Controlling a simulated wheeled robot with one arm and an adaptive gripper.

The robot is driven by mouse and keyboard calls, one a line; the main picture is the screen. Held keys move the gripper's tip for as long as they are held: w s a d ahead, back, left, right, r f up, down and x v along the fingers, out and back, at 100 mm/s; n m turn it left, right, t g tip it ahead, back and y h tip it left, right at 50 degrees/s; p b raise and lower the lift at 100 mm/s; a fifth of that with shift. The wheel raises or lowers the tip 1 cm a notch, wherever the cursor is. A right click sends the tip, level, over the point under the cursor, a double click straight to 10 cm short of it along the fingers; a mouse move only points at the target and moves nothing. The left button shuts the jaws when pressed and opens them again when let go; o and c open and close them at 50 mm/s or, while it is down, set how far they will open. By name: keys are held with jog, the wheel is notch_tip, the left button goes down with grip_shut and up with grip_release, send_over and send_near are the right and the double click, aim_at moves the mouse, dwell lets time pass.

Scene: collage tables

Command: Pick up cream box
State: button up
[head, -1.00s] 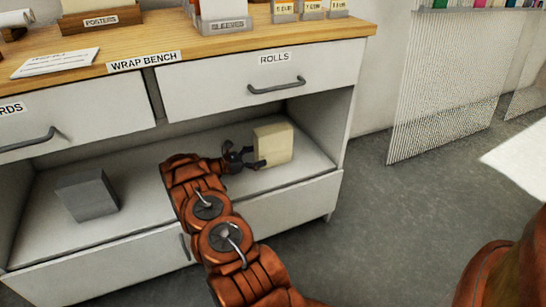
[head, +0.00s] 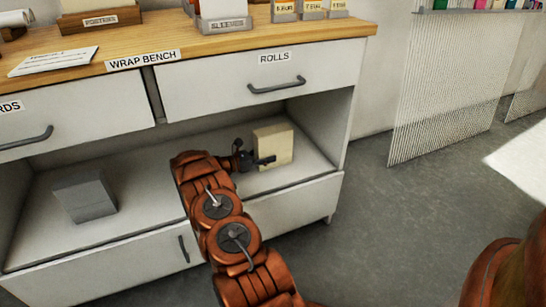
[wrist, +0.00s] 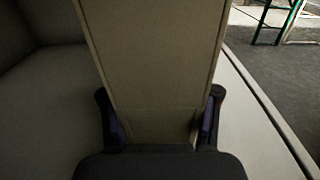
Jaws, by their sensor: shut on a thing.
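The cream box (head: 274,143) stands upright on the open shelf under the drawer labelled ROLLS, toward the shelf's right end. My gripper (head: 256,161) is at the box's lower front and left side, shut on it. In the wrist view the box (wrist: 150,70) fills the middle, with a finger of my gripper (wrist: 158,125) against each side of its near end. The box seems to rest on the shelf; I cannot tell whether there is a gap beneath it.
A grey box (head: 84,196) sits at the left on the same shelf (head: 140,170). The drawers and bench top (head: 190,42) of the wrap bench are above. The shelf's right side panel (head: 325,125) is close to the cream box. Open floor (head: 400,220) lies to the right.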

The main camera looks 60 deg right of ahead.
aim_at(267, 147)
grip_shut()
dwell(0.4)
notch_tip(267, 147, up, 4)
jog(key=shift+f+p, duration=0.2)
jog(key=shift+p, duration=0.65)
jog(key=s+a+p, duration=0.1)
jog(key=s+a, duration=0.3)
jog(key=s, duration=0.3)
jog(key=s+a+r+p, duration=0.1)
jog(key=s+a+p, duration=0.1)
jog(key=s+a, duration=0.2)
jog(key=s, duration=0.2)
jog(key=shift+s+a+r, duration=0.15)
jog(key=shift+s+r, duration=0.05)
jog(key=shift+s, duration=0.15)
